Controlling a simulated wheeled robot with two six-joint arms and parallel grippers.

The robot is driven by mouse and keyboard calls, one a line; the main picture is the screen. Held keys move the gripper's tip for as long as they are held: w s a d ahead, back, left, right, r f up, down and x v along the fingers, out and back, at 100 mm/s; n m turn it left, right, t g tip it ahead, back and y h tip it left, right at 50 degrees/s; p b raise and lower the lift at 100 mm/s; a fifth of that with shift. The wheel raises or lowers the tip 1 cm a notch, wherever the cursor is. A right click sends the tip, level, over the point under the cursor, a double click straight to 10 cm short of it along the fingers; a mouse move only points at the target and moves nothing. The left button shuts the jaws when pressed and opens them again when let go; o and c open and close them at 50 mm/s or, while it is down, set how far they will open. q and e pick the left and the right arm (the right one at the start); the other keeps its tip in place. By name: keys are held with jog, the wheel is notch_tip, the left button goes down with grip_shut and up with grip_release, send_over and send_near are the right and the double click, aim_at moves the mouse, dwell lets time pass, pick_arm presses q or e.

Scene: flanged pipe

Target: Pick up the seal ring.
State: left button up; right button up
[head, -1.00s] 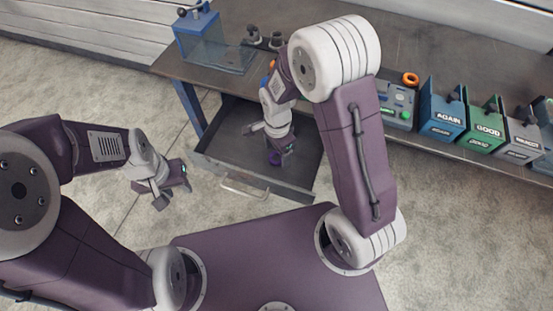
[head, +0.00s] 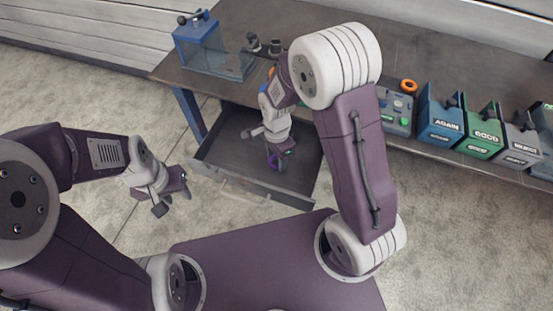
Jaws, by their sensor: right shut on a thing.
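A purple ring (head: 273,163), which looks like the seal ring, is at my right gripper (head: 277,157) in the open drawer area. The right gripper is shut on the ring and points down. The ring looks tilted; whether it touches the drawer floor I cannot tell. My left gripper (head: 173,200) is open and empty, over the floor to the left of the drawer.
The grey drawer (head: 222,158) is pulled out below the workbench (head: 290,45). Floor at left is clear.

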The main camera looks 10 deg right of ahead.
notch_tip(320, 180, up, 2)
jog(key=shift+r+p, duration=0.2)
jog(key=shift+p, duration=0.1)
jog(key=s+d+r+p, duration=0.4)
jog(key=d+r, duration=0.5)
jog(key=d, duration=0.1)
jog(key=shift+s+d+r+p, duration=0.25)
jog(key=shift+d+r+p, duration=0.05)
jog(key=shift+d+p, duration=0.1)
